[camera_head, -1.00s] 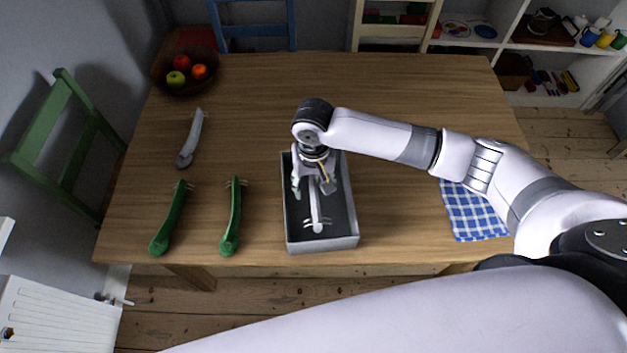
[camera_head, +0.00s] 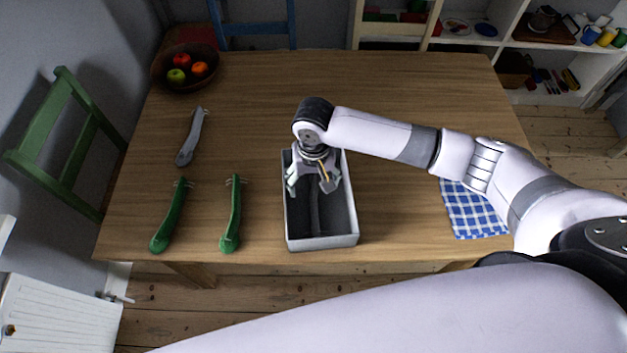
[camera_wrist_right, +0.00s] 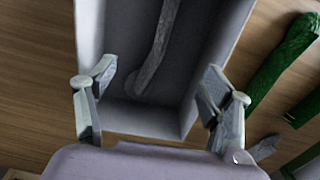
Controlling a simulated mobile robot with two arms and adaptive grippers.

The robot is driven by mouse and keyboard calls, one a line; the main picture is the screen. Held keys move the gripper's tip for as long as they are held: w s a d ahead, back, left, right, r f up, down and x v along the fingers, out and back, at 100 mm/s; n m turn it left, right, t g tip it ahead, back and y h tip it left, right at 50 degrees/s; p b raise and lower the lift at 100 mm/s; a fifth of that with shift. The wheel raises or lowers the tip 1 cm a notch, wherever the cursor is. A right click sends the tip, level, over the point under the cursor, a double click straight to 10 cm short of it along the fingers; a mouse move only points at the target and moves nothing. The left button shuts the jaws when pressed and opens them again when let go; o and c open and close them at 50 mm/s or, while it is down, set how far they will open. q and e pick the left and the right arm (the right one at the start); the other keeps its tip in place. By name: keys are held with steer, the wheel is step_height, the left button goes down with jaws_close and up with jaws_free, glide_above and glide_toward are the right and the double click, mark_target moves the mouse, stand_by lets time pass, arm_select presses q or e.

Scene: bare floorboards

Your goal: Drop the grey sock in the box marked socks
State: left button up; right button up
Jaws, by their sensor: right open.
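A box (camera_head: 323,243) with light grey walls and a dark inside stands on the table near its front edge; I see no marking on it. A long grey sock (camera_wrist_right: 159,48) lies in the box; in the head view it shows only dimly (camera_head: 314,213). A second long grey sock (camera_head: 190,138) lies on the table at the left. My right gripper (camera_head: 312,184) is over the back part of the box, open, with its fingers apart and nothing between them. It also shows in the right wrist view (camera_wrist_right: 158,84). My left gripper is out of view.
Two green socks (camera_head: 169,217) (camera_head: 232,215) lie left of the box. A fruit bowl (camera_head: 186,82) stands at the back left, and a blue checked cloth (camera_head: 472,210) lies at the right. The back middle of the table (camera_head: 290,80) is clear.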

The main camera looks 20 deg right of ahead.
step_height(320, 180, up, 12)
stand_by(0.6)
steer(key=shift+f, duration=0.1)
stand_by(0.4)
